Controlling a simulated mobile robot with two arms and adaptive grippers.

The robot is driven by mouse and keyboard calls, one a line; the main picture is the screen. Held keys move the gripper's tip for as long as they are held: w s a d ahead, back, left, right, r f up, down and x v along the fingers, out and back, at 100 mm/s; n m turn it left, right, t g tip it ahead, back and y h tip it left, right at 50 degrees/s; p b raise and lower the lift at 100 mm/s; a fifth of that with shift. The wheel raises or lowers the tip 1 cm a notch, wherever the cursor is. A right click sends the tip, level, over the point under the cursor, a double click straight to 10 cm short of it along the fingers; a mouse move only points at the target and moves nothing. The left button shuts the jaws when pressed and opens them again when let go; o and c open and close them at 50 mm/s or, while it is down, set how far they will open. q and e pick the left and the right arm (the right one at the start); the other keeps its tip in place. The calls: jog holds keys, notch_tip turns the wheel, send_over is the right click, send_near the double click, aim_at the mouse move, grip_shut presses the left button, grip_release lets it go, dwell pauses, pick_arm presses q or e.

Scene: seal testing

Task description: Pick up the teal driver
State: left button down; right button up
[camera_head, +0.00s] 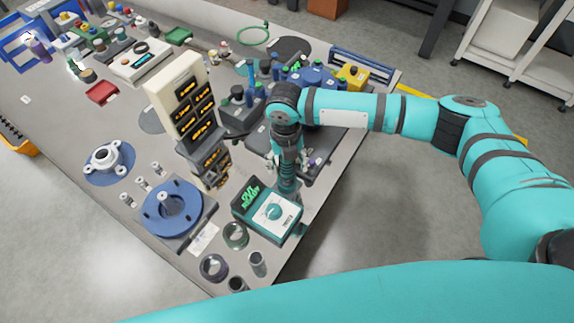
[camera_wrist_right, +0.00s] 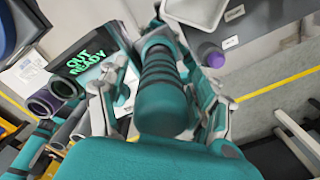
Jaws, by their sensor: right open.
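The teal driver (camera_wrist_right: 163,92) has a thick handle with dark bands and fills the middle of the right wrist view. In the head view a teal upright shape, which looks like the driver (camera_head: 287,188), shows just below my right gripper (camera_head: 289,160). In the wrist view my right gripper (camera_wrist_right: 160,105) is open, with one grey finger on each side of the handle. I cannot tell whether either finger touches it. The driver's lower end is hidden. My left gripper is not in view.
A teal tester box (camera_head: 268,212) with a green-lettered display stands in front of the gripper. A tall cream panel (camera_head: 180,95) stands to its left. A purple-capped item (camera_wrist_right: 212,55) lies close by. Rings and cylinders (camera_head: 235,236) sit near the front table edge.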

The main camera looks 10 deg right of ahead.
jog(key=shift+f, duration=0.95)
jog(key=shift+c, duration=0.2)
jog(key=shift+r, duration=0.1)
grip_shut()
